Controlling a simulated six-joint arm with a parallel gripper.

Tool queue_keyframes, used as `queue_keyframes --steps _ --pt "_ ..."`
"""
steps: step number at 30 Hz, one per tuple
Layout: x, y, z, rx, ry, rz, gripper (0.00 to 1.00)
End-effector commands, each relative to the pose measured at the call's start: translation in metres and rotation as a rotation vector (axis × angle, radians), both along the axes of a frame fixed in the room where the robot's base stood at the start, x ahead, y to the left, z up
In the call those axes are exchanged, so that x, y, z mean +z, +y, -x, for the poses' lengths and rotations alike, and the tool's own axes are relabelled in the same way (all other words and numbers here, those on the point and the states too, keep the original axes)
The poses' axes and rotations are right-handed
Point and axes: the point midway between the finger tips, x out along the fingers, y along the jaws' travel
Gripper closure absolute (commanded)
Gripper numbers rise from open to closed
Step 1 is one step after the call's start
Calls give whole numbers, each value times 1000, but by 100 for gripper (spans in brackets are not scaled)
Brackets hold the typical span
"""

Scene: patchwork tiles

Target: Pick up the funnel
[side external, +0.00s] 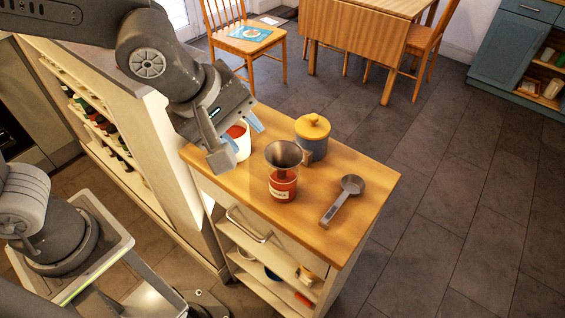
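A dark metal funnel (284,152) sits mouth up on top of a red jar (283,187) with a pale label, on the wooden top of a small cabinet. My gripper (238,146) is to the left of the funnel and a little above the wooden top. Its fingers are spread apart, with light blue parts showing on them, and they hold nothing that I can see. The gripper is apart from the funnel in the picture. The funnel's spout is hidden, apparently inside the jar.
A white container with red inside (243,150) stands behind my fingers, partly hidden. A blue-grey pot with a yellow lid (313,136) stands just behind the funnel. A metal scoop (344,197) lies to the right. The wooden top's front right (335,245) is clear.

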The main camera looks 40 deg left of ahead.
Motion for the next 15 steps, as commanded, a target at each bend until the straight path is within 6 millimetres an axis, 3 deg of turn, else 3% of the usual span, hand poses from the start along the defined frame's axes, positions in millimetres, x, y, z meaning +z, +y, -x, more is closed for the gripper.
queue_keyframes --steps 3,15 --pt "-20 -3 -9 0 4 -3 62" --pt "-54 -12 -25 -1 4 -4 62"
